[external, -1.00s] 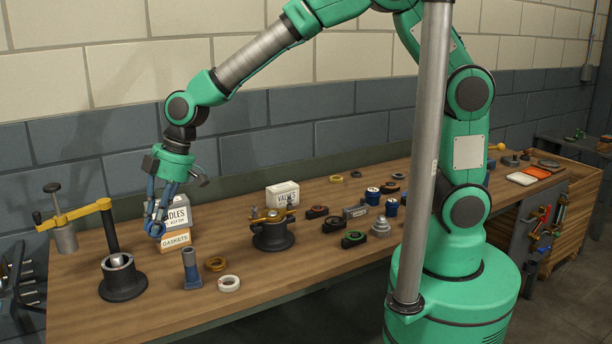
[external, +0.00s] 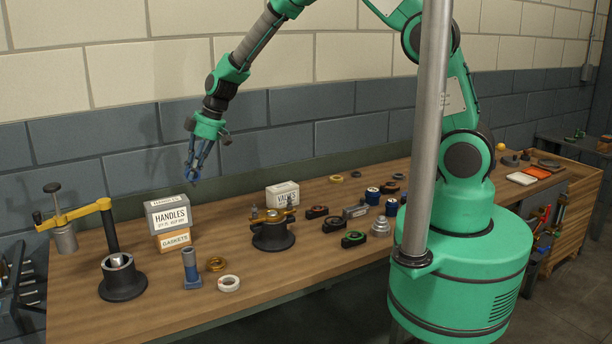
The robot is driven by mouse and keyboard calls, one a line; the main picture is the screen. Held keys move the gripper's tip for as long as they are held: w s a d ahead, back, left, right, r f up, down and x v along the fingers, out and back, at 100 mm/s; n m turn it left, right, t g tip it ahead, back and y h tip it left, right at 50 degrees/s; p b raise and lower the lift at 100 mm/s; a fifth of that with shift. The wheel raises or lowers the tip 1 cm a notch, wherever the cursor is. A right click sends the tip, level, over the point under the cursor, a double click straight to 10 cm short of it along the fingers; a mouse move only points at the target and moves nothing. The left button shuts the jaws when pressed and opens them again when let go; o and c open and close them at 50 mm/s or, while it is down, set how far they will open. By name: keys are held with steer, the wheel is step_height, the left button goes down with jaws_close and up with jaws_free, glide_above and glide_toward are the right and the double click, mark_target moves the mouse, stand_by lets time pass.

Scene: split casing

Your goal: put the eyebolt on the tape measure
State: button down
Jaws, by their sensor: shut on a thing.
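My gripper (external: 194,172) is above the bench at the left, in front of the wall and up and right of the HANDLES box. It is shut on a small blue thing (external: 192,175), which looks like the eyebolt; the fingers partly hide it. It hangs clear of the bench. Several small black rounded things lie right of the middle and look like tape measures: a red-marked one (external: 316,212), another (external: 333,224) and a green-marked one (external: 354,239). I cannot tell which is the task's tape measure.
The HANDLES box (external: 168,217) stands on the GASKETS box (external: 175,240). A blue post (external: 190,268), a brass ring (external: 216,264) and a white ring (external: 229,284) stand nearby. A black round fixture (external: 273,236) and the VALVES box (external: 283,195) lie between my gripper and the black things.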

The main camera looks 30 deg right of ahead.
steer(key=w+d+p, duration=0.2)
steer(key=w+d, duration=0.3)
steer(key=d, duration=0.1)
step_height(320, 180, down, 11)
steer(key=shift+a+f+m, duration=0.15)
steer(key=shift+a+m, duration=0.15)
steer(key=shift+m, duration=0.1)
steer(key=shift+s, duration=0.1)
steer(key=shift+w+a+f+p, duration=0.25)
steer(key=shift+w+a+p, duration=0.45)
steer(key=shift+w+a, duration=1.15)
steer(key=shift+w+a+f+p, duration=0.25)
steer(key=shift+w+a+p, duration=0.6)
steer(key=shift+w, duration=1.85)
steer(key=shift+w+a+f+p, duration=0.25)
steer(key=shift+w+a+p, duration=0.35)
steer(key=shift+w+a, duration=1.3)
steer(key=shift+w+d, duration=0.3)
steer(key=shift+d, duration=0.1)
steer(key=shift+f+p, duration=0.5)
steer(key=shift+f, duration=1.2)
steer(key=shift+f, duration=0.2)
